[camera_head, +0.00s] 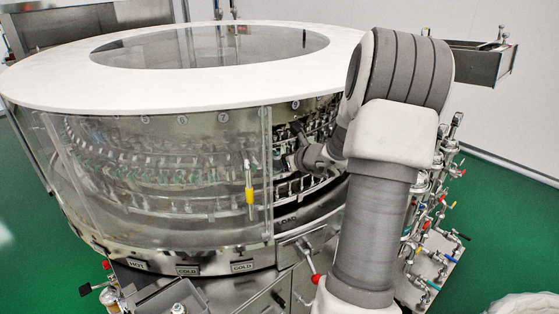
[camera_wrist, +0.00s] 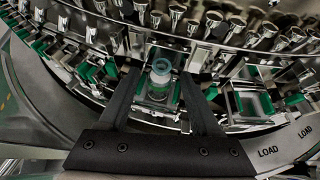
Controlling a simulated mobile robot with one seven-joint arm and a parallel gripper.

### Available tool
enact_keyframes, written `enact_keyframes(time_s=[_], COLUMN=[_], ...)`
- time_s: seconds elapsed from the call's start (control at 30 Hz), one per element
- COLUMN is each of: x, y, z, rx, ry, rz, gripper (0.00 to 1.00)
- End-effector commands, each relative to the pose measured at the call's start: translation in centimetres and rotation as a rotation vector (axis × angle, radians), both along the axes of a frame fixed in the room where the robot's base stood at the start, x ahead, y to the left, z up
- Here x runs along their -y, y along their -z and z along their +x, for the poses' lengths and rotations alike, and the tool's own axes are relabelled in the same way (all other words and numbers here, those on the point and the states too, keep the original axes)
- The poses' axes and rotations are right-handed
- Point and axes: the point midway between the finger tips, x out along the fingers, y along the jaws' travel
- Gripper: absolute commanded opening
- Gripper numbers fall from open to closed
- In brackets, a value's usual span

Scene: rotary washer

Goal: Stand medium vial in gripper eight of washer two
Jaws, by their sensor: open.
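The rotary washer (camera_head: 200,170) is a large round machine with a white ring top and clear curved panels. My arm reaches through an opening in its right front side, and my gripper (camera_head: 312,158) shows only partly there. In the wrist view, my gripper (camera_wrist: 160,82) is open, its two dark fingers apart. A clear vial (camera_wrist: 161,72) stands between the fingers, mouth towards the camera, in a metal holder with green pads. A gap shows between the vial and each finger. Whether its base is fully seated is hidden.
Metal nozzles (camera_wrist: 178,18) and green-padded holders (camera_wrist: 110,68) line the ring on both sides of the fingers. A steel rim marked LOAD (camera_wrist: 285,143) curves at lower right. Pipes and valves (camera_head: 440,215) stand right of my arm. The panel (camera_head: 160,180) closes the left side.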

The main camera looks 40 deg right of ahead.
Motion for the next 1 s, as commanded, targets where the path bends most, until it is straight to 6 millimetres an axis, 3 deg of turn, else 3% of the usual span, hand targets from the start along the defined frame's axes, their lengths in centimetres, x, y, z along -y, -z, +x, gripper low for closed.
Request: enact_keyframes(time_s=[0.3,0.7,1.0], x=[0.0,-0.2,-0.3], y=[-1.4,-5.5,-6.6], z=[0.0,-8.0,-10.5], rx=[0.0,0.001,0.0], ry=[0.0,0.003,0.001], rz=[0.0,-0.001,0.0], gripper=[0.65,0.65,0.65])
